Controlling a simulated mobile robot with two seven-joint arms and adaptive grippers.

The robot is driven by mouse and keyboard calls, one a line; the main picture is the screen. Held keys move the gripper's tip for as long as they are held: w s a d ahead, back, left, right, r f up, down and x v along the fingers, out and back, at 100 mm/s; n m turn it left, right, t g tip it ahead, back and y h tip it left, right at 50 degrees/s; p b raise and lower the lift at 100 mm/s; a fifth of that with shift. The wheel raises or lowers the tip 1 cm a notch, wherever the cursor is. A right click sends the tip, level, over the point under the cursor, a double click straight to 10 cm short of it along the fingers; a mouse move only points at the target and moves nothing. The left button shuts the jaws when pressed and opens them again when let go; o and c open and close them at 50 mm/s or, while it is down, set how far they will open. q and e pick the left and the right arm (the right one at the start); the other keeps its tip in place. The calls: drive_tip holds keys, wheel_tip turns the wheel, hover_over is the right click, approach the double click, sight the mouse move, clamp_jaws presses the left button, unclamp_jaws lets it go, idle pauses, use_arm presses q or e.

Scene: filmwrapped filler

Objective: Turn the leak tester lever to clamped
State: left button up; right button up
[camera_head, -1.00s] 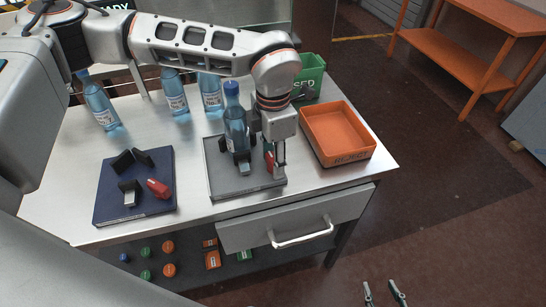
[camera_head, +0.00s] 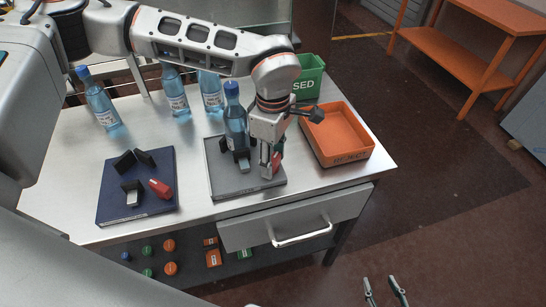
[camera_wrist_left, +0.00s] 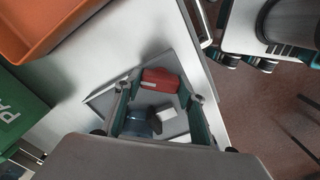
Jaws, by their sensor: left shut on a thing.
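The leak tester is a grey plate (camera_head: 222,180) near the table's front edge. A blue-capped bottle (camera_head: 235,125) stands upright in its dark holder. The tester's red lever (camera_head: 277,164) is at the holder's right, partly hidden by my left gripper (camera_head: 271,168). In the left wrist view, the red lever (camera_wrist_left: 160,80) shows between the two fingers of my left gripper (camera_wrist_left: 160,103), which is shut on it. The lever's exact angle is hard to tell. My right gripper (camera_head: 385,285) shows at the bottom, open and empty, away from the table.
A blue plate (camera_head: 108,208) with black blocks and another red lever (camera_head: 159,188) lies to the left. Several bottles (camera_head: 102,105) stand behind. The orange reject tray (camera_head: 340,158) and a green bin (camera_head: 308,82) are right of the tester. A drawer handle (camera_head: 300,236) juts out below.

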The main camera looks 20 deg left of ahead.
sight(273, 160)
use_arm(q)
drive_tip(key=shift+w+r+m, duration=0.1)
drive_tip(key=shift+r+m, duration=0.05)
drive_tip(key=shift+m, duration=0.35)
drive_tip(key=o, duration=0.8)
drive_tip(key=shift+o, duration=0.2)
wheel_tip(273, 160, up, 12)
drive_tip(key=shift+s, duration=0.2)
idle(0.4)
